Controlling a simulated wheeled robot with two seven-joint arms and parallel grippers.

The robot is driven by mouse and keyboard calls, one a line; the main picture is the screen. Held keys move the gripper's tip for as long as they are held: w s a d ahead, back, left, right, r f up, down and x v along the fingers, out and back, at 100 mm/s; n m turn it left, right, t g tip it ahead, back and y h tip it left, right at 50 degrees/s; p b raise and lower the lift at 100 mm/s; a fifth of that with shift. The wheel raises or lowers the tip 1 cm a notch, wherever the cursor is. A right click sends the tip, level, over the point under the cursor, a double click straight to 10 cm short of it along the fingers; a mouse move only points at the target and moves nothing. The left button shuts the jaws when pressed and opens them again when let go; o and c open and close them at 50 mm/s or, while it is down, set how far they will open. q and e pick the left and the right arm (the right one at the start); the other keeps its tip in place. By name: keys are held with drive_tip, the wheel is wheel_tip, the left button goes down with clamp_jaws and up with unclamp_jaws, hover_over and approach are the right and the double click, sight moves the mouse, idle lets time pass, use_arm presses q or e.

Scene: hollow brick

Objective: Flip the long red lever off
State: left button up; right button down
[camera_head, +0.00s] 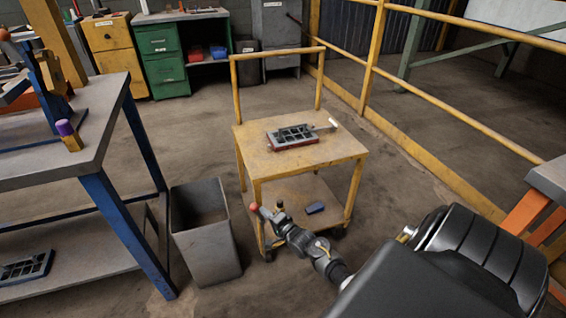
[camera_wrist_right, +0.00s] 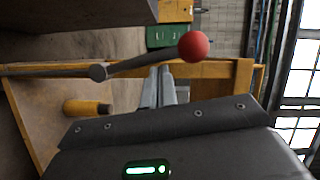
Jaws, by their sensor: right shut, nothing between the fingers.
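The lever has a red ball (camera_wrist_right: 193,46) at the end of a dark rod (camera_wrist_right: 140,63), which runs left to a round joint in the right wrist view. In the head view the red ball (camera_head: 255,208) shows low in the centre, in front of the yellow cart. My right gripper (camera_head: 300,241) is beside the lever, coming from the lower right. Its fingers (camera_wrist_right: 160,84) are shut and empty, just below the rod in the wrist view. I cannot tell whether they touch it. The lever's base is hidden. My left gripper is out of view.
A grey bin (camera_head: 205,245) and a blue-legged table (camera_head: 100,130) are at left. A yellow rail (camera_head: 440,97) runs along the right. Open floor lies behind the cart.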

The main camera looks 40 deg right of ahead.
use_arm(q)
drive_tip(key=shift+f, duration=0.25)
use_arm(e)
drive_tip(key=shift+a, duration=0.1)
idle(0.3)
